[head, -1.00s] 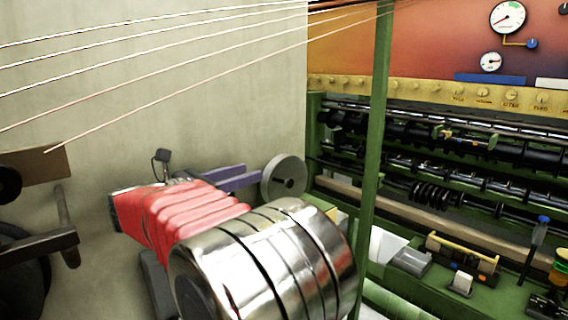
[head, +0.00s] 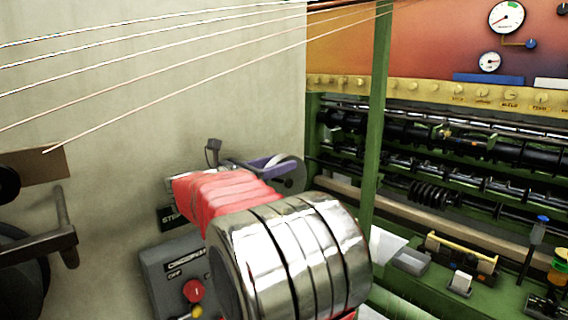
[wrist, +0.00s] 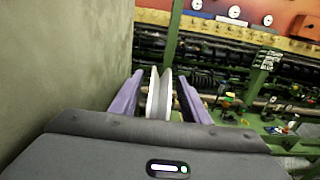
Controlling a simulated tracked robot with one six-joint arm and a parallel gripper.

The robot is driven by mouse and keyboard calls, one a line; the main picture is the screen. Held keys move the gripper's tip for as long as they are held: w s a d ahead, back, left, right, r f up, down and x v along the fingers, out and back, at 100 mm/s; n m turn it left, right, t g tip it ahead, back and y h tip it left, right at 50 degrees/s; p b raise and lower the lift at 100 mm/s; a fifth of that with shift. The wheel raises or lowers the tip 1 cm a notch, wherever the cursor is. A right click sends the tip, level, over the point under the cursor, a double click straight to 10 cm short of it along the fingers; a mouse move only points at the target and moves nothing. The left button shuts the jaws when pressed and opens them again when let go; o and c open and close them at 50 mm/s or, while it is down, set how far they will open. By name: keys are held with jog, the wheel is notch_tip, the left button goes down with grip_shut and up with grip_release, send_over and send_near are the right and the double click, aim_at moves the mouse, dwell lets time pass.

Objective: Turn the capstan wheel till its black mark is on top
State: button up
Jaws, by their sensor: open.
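The capstan wheel is a pale grey disc. In the wrist view the wheel (wrist: 153,98) shows nearly edge-on, between the two purple fingers of my gripper (wrist: 160,76). The gripper is open, with a gap showing between each finger and the wheel. My arm hides the wheel's lower part. I cannot make out the black mark in either view.
A grey control box (head: 165,268) with a red button (head: 193,291) stands left of my arm. A green post (head: 377,120) rises right of the wheel, before a machine with black rollers (head: 470,180). Several wires (head: 150,104) run overhead. A plain wall (head: 200,90) is behind.

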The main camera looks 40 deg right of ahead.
jog(key=shift+d, duration=1.2)
jog(key=shift+c, duration=0.4)
grip_shut()
